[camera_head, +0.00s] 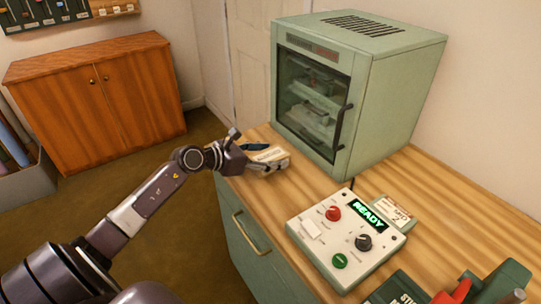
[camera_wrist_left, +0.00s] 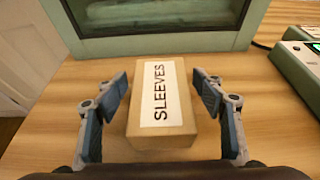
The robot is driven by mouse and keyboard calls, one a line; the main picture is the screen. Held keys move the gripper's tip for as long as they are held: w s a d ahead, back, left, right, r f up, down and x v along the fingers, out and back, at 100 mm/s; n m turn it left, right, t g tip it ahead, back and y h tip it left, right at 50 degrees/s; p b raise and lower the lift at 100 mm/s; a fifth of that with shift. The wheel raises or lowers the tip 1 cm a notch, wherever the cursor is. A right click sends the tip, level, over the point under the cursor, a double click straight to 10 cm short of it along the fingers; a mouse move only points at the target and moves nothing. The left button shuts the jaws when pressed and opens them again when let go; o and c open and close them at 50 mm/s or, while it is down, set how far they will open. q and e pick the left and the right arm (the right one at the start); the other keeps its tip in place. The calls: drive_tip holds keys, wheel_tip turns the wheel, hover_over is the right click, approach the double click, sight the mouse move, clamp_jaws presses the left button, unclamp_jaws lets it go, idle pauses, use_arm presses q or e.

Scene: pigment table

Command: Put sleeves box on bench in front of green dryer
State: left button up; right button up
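The sleeves box (camera_wrist_left: 162,138) is a small cardboard box with a white label reading SLEEVES. It rests on the wooden bench (camera_wrist_left: 265,110) in front of the green dryer (camera_wrist_left: 160,47). In the head view the box (camera_head: 272,158) sits at the bench's left side, before the dryer (camera_head: 385,85) and its dark glass door. My left gripper (camera_wrist_left: 161,92) is open, with one finger on each side of the box and a visible gap on both sides. In the head view the left gripper (camera_head: 253,158) partly hides the box. My right gripper is not in view.
A white control box (camera_head: 318,258) with a READY display and knobs stands on the bench to the right. A small card (camera_head: 393,212) lies behind it. Green and red items (camera_head: 460,290) are at the lower right. A wooden cabinet (camera_head: 105,95) stands far left.

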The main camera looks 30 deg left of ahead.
use_arm(q)
drive_tip(key=shift+r, duration=0.1)
drive_tip(key=shift+r, duration=0.1)
drive_tip(key=shift+s+a, duration=0.15)
drive_tip(key=shift+s, duration=0.2)
drive_tip(key=b+v, duration=0.1)
drive_tip(key=v, duration=1)
drive_tip(key=shift+s+r+b, duration=0.1)
drive_tip(key=shift+b, duration=0.2)
drive_tip(key=shift+a, duration=0.1)
